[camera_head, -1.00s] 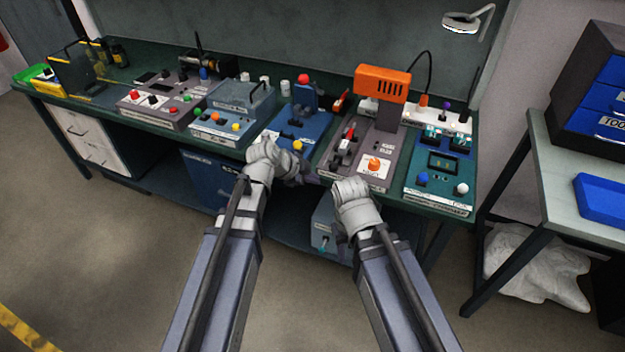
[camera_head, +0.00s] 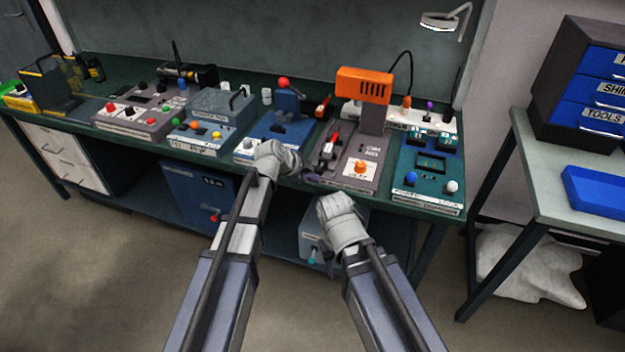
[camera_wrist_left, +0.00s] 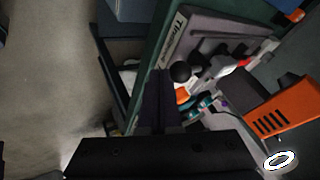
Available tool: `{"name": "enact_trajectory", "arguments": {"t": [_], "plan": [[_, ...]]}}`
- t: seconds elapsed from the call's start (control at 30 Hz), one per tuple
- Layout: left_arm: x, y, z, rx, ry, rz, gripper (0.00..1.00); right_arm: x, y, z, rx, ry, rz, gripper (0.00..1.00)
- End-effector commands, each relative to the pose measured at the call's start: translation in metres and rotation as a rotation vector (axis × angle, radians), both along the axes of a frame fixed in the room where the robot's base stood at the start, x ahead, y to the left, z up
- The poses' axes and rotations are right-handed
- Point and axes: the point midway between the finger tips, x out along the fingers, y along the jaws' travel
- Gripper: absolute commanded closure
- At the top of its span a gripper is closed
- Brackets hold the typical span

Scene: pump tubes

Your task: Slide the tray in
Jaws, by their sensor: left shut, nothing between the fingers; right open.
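My left gripper (camera_head: 312,178) is shut and empty at the front edge of the grey station (camera_head: 370,150) with the orange head. Its dark fingers also show in the left wrist view (camera_wrist_left: 158,100), close beside a black ball knob (camera_wrist_left: 181,72) at that station; I cannot tell whether they touch it. I cannot clearly make out a pulled-out tray at the station. A blue tray (camera_head: 597,190) lies on the side table at the right.
A blue station (camera_head: 272,130) stands left of the grey one and a green station (camera_head: 432,165) right of it on the green bench. A grey box (camera_head: 312,236) sits on the shelf below, behind my right gripper. Open floor lies in front.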

Motion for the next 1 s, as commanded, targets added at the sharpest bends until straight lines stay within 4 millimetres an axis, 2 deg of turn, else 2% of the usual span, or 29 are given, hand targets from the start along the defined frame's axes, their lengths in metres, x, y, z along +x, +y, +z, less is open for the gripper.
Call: {"name": "enact_trajectory", "arguments": {"t": [0.17, 0.27, 0.37, 0.6, 0.7, 0.8, 1.0], "plan": [[0.004, -0.001, 0.000, 0.000, 0.000, 0.000, 1.00, 0.000, 0.000, 0.000, 0.000, 0.000, 0.000, 0.52], [0.017, -0.005, 0.000, 0.000, 0.000, 0.000, 1.00, 0.000, 0.000, 0.000, 0.000, 0.000, 0.000, 0.52], [0.038, -0.011, 0.000, 0.000, 0.000, 0.000, 1.00, 0.000, 0.000, 0.000, 0.000, 0.000, 0.000, 0.52], [0.107, -0.033, 0.000, 0.000, 0.000, -0.001, 1.00, 0.000, 0.000, 0.000, 0.000, 0.000, 0.000, 0.52], [0.129, -0.041, 0.000, 0.000, 0.000, -0.001, 1.00, 0.000, 0.000, 0.000, 0.000, 0.000, 0.000, 0.52], [0.138, -0.044, 0.000, 0.000, 0.000, 0.000, 1.00, 0.000, 0.000, 0.000, 0.000, 0.000, 0.000, 0.52], [0.139, -0.045, 0.001, -0.003, -0.004, 0.002, 1.00, 0.000, 0.000, 0.000, 0.000, 0.000, 0.000, 0.52]]}}
